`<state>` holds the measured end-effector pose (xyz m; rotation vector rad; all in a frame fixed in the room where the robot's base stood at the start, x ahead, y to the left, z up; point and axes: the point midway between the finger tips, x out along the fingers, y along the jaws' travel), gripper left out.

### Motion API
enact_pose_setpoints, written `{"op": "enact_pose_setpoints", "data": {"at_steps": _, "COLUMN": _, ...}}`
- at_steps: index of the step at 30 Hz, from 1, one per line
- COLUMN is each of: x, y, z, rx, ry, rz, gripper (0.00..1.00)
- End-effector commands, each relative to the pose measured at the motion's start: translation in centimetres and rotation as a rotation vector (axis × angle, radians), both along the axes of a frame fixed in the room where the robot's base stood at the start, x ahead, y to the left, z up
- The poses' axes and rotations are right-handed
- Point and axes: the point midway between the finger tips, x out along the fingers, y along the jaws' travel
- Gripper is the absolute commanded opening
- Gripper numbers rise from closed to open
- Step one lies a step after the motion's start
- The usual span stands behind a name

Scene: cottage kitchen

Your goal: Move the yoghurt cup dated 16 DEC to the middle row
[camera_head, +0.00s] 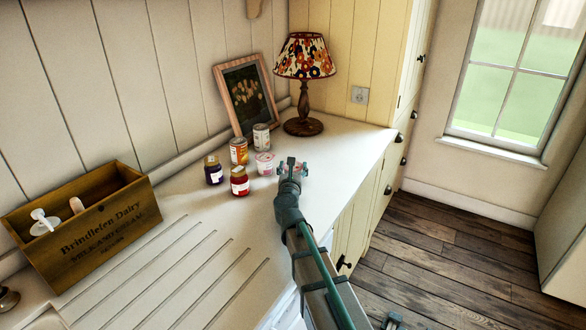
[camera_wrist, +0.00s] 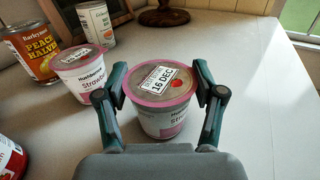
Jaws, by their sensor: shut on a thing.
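The yoghurt cup dated 16 DEC (camera_wrist: 166,115) has a pink rim, a grey lid with a white date label and a red spot on it. My gripper (camera_wrist: 164,100) has one finger on each side of this cup, shut on it; the cup looks upright. I cannot tell whether its base touches the counter. In the head view my gripper (camera_head: 291,168) is at the right end of the group of goods, hiding most of the cup. A second pink-rimmed yoghurt cup (camera_head: 265,164) stands just left of it; it also shows in the wrist view (camera_wrist: 83,78), its date unreadable.
An orange-labelled peach can (camera_head: 238,151) and a pale can (camera_head: 261,137) stand behind; a dark jar (camera_head: 213,170) and a red jar (camera_head: 239,182) stand to the left. A lamp (camera_head: 303,125) and picture frame (camera_head: 246,95) are farther back. The counter (camera_head: 345,142) is bare at right.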

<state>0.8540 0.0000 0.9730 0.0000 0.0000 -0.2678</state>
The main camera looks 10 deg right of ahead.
Motion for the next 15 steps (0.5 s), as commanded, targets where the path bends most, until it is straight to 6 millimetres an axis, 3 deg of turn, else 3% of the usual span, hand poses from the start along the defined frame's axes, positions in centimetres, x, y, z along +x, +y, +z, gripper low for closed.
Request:
{"op": "enact_pose_setpoints", "data": {"at_steps": 1, "x": 0.00, "y": 0.00, "z": -0.07, "rx": 0.000, "ry": 0.000, "rz": 0.000, "gripper": 0.73}}
{"op": "enact_pose_setpoints", "data": {"at_steps": 5, "x": 0.00, "y": 0.00, "z": -0.04, "rx": 0.000, "ry": 0.000, "rz": 0.000, "gripper": 0.93}}
{"op": "enact_pose_setpoints", "data": {"at_steps": 15, "x": 0.00, "y": 0.00, "z": 0.03, "rx": 0.000, "ry": 0.000, "rz": 0.000, "gripper": 0.93}}
